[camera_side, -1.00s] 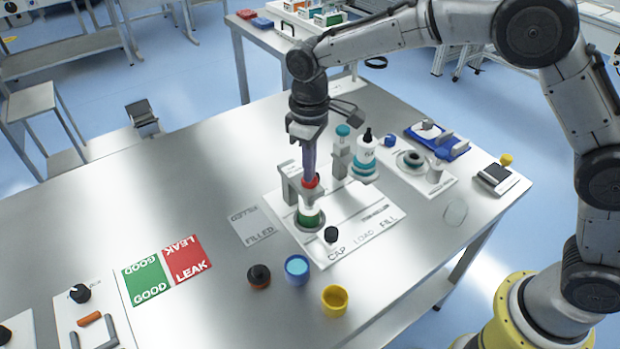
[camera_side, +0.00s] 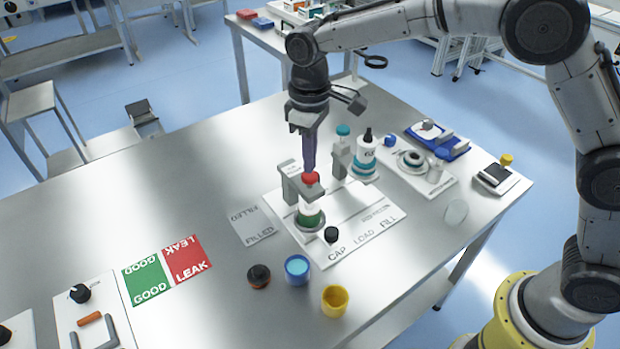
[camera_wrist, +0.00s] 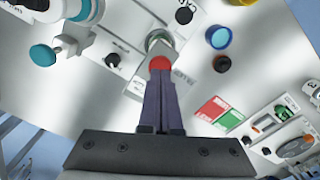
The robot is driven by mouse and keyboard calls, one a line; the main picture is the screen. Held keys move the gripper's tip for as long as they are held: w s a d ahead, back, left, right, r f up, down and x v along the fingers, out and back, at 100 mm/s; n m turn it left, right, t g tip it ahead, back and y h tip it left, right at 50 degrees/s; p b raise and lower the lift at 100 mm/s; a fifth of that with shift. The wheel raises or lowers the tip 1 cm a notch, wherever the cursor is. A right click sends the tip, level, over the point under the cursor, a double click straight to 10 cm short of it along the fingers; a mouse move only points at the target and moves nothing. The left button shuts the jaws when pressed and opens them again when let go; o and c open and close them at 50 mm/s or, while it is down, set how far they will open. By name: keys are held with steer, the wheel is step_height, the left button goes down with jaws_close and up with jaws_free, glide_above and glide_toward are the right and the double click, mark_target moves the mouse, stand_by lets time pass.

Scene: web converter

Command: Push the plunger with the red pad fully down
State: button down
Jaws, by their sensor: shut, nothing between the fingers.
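The red pad (camera_side: 311,179) tops the plunger of a small grey stand (camera_side: 290,184) on the white station board. Below the pad stands a white bottle with a green lower part (camera_side: 309,213). My gripper (camera_side: 310,171) is shut and empty, pointing down, with its dark purple fingertips right above the pad. I cannot tell whether they touch it. In the wrist view the fingertips (camera_wrist: 160,76) end at the edge of the red pad (camera_wrist: 160,63). The plunger's shaft is hardly visible. A second plunger with a teal pad (camera_side: 343,130) stands behind to the right.
A teal-banded bottle (camera_side: 366,158) stands right of the teal plunger. A black knob (camera_side: 331,235) sits in front of the red-pad stand. A blue cup (camera_side: 297,268), a yellow cup (camera_side: 336,300) and a dark cap (camera_side: 258,276) stand nearer.

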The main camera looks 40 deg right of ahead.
step_height(320, 180, up, 6)
stand_by(0.8)
steer(key=s+d+r+m+t, duration=0.3)
steer(key=s+d+r, duration=0.9)
steer(key=d+r, duration=0.1)
steer(key=s+d+f+m+t, duration=0.15)
steer(key=s+d, duration=0.25)
steer(key=s, duration=0.5)
steer(key=s+d+f+m+t, duration=0.1)
steer(key=s+f, duration=0.6)
steer(key=f, duration=0.1)
steer(key=shift+s+d+f, duration=0.25)
steer(key=shift+s+f, duration=0.05)
